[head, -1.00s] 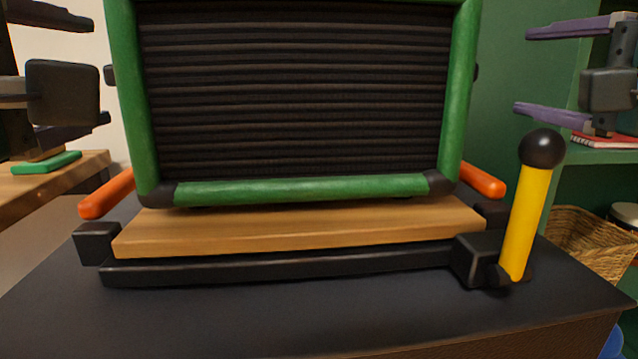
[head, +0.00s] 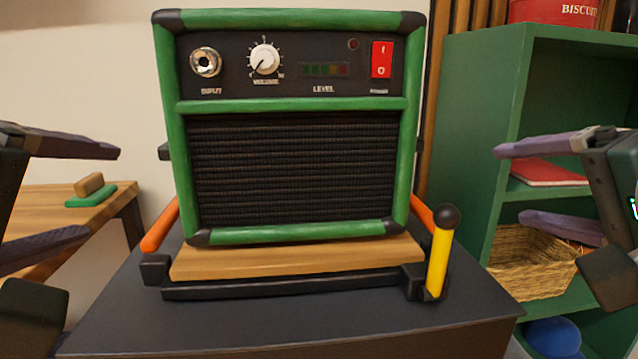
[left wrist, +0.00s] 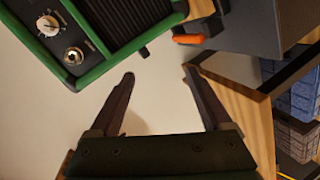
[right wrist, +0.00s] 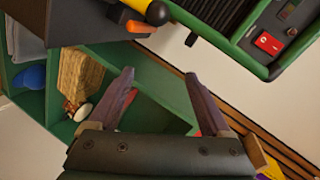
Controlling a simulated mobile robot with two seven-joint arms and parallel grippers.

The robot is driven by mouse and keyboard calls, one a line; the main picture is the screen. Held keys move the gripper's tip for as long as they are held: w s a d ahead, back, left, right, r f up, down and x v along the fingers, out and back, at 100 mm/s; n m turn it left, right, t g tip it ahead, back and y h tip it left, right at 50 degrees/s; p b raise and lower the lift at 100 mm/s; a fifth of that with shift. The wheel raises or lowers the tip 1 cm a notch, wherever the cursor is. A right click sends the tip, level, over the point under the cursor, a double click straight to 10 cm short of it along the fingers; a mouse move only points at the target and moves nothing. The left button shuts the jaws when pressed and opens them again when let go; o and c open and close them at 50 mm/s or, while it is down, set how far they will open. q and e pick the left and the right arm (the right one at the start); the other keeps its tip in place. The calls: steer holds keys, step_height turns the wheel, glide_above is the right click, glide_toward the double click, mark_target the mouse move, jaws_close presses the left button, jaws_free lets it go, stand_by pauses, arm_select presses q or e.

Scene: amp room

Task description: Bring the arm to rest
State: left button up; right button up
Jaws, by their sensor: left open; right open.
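My left gripper (head: 100,190) is open and empty at the left edge of the head view. Its two spread fingers also show in the left wrist view (left wrist: 158,88), with nothing between them but pale wall. My right gripper (head: 512,184) is open and empty at the right edge, in front of the green shelf. Its fingers show apart in the right wrist view (right wrist: 158,85). The green amp (head: 290,165) stands upright between the grippers, apart from both. A yellow lever (head: 439,262) with a black ball knob stands at its lower right, tilted slightly right.
The amp rests on a wooden board (head: 295,262) on a dark stand (head: 290,325), with orange handles (head: 160,226) beside it. A green shelf (head: 475,120) with a wicker basket (head: 530,262) stands right. A wooden table (head: 30,205) with a green-based block stands left.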

arm_select(q)
steer(key=s+d+r+m+g+h+p, duration=0.1)
steer(key=s+r+m+g+p, duration=0.6)
steer(key=s+p, duration=0.65)
steer(key=s+r+m+g+h+p, duration=0.1)
steer(key=s+r+m+g+p, duration=0.55)
steer(key=p, duration=1.25)
arm_select(e)
steer(key=s+a+r+n+g+h, duration=0.1)
steer(key=s+r+n+g, duration=0.55)
steer(key=s, duration=0.75)
steer(key=s+a+r+n+g+h, duration=0.15)
steer(key=s+r+n+g, duration=0.25)
steer(key=s+r+n, duration=0.55)
arm_select(q)
step_height(320, 180, up, 38)
steer(key=m+t+p, duration=0.2)
steer(key=p, duration=3.3)
steer(key=shift+s+m+t, duration=0.35)
steer(key=shift+s, duration=0.1)
arm_select(e)
step_height(320, 180, up, 37)
steer(key=s+m, duration=0.2)
steer(key=s, duration=0.1)
steer(key=shift+y, duration=0.45)
